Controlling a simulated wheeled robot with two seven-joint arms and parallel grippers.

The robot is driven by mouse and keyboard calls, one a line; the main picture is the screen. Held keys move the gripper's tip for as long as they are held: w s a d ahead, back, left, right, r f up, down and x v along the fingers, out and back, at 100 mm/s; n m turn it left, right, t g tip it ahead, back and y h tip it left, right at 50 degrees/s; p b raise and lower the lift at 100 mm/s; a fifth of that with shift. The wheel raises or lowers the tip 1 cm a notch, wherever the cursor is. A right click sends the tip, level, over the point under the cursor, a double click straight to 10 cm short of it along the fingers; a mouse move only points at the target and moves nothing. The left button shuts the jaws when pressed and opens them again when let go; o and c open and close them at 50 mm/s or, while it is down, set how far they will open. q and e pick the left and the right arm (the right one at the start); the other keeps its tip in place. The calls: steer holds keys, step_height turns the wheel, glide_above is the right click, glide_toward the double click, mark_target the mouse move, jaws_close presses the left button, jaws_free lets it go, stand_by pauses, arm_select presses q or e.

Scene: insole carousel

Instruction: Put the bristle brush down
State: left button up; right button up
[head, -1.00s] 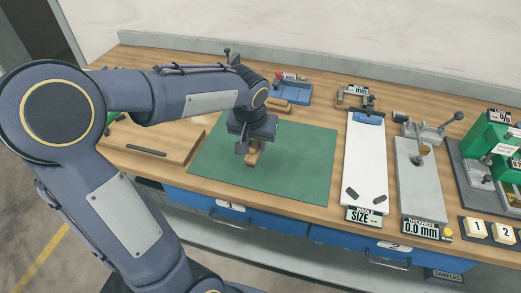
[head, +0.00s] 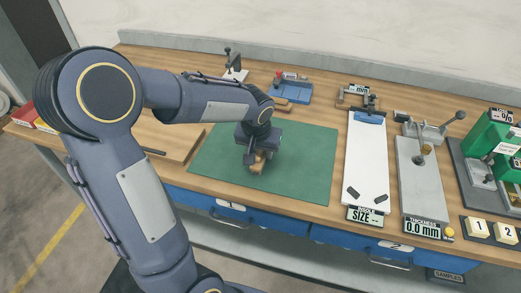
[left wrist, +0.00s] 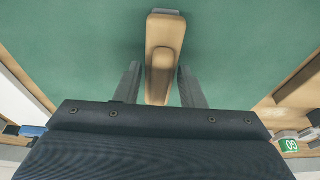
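The bristle brush, a tan wooden block with a rounded grip, shows in the left wrist view (left wrist: 164,40) with a grey end at the top. In the head view the brush (head: 257,165) is low over the green mat (head: 300,165), partly hidden under my left gripper (head: 259,150). The two fingers of the left gripper (left wrist: 161,80) lie on either side of the brush, which I take as shut on it. Whether its underside touches the mat is hard to tell. My right gripper is not in view.
A white sizing board (head: 364,165) and a thickness gauge (head: 420,180) stand right of the mat. A blue fixture (head: 292,92) sits behind it. A wooden board (head: 170,140) lies to the left. The right part of the mat is clear.

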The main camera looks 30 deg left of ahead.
arm_select(q)
steer(key=shift+o, duration=1.2)
steer(key=shift+r, duration=0.5)
steer(key=a+p+v, duration=0.1)
steer(key=v, duration=1)
steer(key=s+d+f+t+h, duration=0.1)
steer(key=s+d+f+h, duration=0.1)
steer(key=s, duration=0.7)
steer(key=s+d+f+m+t+h, duration=0.1)
steer(key=s+d, duration=0.4)
steer(key=s, duration=0.5)
steer(key=shift+d+f+t+h, duration=0.2)
steer(key=shift+f+t+h, duration=0.15)
steer(key=shift+h, duration=0.45)
steer(key=shift+o, duration=0.5)
